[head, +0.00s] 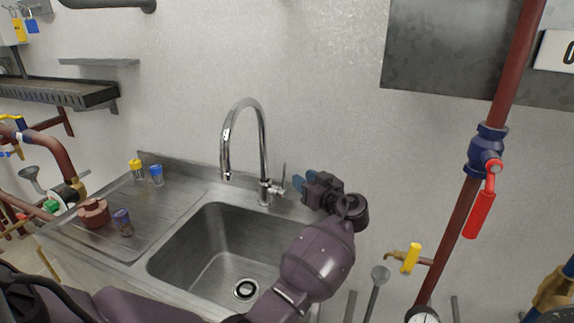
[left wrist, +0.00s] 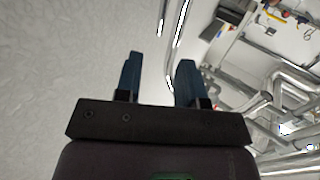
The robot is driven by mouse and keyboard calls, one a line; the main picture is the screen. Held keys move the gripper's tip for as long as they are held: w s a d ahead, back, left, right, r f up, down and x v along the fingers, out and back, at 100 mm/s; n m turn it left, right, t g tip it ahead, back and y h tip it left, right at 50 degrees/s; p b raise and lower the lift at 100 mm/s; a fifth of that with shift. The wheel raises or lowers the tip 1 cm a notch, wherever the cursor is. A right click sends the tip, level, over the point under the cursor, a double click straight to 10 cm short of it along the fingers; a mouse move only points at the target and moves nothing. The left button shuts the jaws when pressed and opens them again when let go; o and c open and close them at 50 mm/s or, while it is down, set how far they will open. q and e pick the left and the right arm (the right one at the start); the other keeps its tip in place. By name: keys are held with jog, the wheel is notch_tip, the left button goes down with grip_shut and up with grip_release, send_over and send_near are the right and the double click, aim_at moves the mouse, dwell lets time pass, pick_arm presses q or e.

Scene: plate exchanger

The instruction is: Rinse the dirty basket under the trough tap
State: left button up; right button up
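The chrome trough tap (head: 262,140) arches over the sink basin (head: 215,250), and no water shows at its spout. Its lever (head: 284,176) stands upright at the right of the tap base. My left gripper (head: 298,183) is just right of the lever, its blue fingertips toward it; I cannot tell if they touch. The left wrist view shows the two fingers (left wrist: 160,72) apart with nothing between them. A small brownish cylinder with a dark blue top (head: 123,224), possibly the dirty basket, stands on the drainboard. My right gripper is not in view.
On the drainboard (head: 165,215) are a reddish-brown fitting (head: 93,212) and small yellow-topped (head: 136,169) and blue-topped (head: 156,175) cylinders. A red pipe with a blue valve (head: 487,150) and a yellow-handled tap (head: 411,259) stand at the right. The basin is empty.

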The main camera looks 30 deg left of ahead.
pick_arm(q)
send_over(285, 188)
jog(key=shift+w+a+r+p, duration=0.1)
jog(key=shift+p, duration=0.2)
grip_shut()
dwell(0.3)
